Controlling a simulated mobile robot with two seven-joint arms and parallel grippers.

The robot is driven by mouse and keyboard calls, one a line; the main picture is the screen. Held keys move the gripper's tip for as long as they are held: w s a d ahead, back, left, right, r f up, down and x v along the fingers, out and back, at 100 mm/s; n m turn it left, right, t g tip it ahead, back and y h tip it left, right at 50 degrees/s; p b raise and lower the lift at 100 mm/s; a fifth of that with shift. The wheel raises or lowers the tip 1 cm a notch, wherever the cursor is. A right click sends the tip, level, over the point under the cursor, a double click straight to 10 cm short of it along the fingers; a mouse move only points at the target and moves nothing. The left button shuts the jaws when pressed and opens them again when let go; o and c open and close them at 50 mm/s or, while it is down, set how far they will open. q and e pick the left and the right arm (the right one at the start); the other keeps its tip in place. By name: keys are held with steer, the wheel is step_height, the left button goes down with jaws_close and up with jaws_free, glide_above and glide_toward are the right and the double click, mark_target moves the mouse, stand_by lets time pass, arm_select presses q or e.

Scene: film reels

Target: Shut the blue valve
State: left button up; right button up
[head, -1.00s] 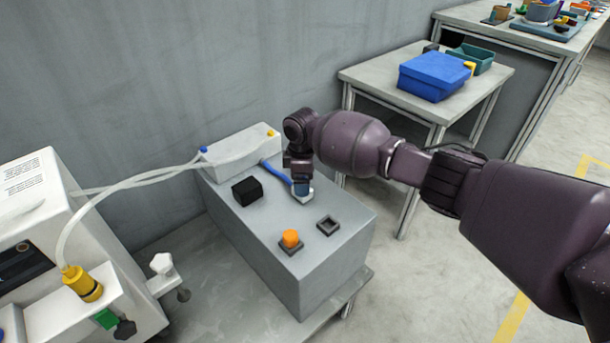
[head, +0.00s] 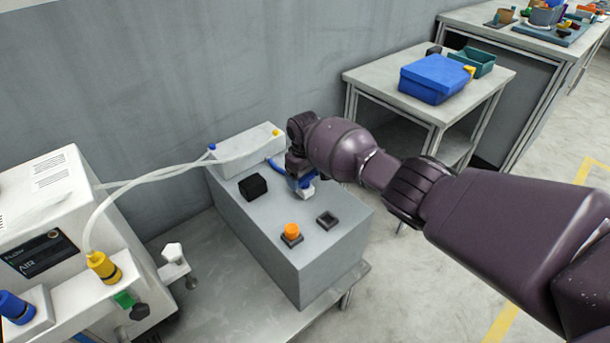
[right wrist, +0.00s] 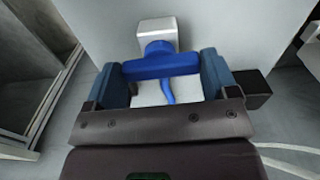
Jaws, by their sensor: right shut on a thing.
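The blue valve shows in the right wrist view as a blue crossbar handle (right wrist: 160,66) on a pale block (right wrist: 156,30), with a blue hose behind. In the head view the pale block (head: 306,193) stands on top of the grey box, near its far right edge. My right gripper (head: 302,180) reaches down over it and hides most of the handle. In the right wrist view the gripper (right wrist: 162,72) has one blue-grey finger at each end of the crossbar, shut on it. My left gripper is not in view.
A machine with yellow (head: 103,267) and blue (head: 15,307) fittings stands left.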

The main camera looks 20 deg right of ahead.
mark_target(304, 178)
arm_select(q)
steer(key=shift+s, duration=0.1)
arm_select(e)
steer(key=shift+f+m, duration=0.1)
steer(key=shift+m, duration=0.2)
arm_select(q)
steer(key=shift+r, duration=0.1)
arm_select(e)
steer(key=o, duration=0.7)
steer(key=shift+c, duration=0.2)
steer(key=shift+o, duration=0.8)
steer(key=shift+r, duration=0.6)
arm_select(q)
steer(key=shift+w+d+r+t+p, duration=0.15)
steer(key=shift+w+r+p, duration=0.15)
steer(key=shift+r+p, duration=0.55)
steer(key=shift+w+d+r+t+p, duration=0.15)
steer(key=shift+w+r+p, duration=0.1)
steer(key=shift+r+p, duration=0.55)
arm_select(e)
step_height(304, 178, up, 10)
steer(key=shift+f, duration=0.2)
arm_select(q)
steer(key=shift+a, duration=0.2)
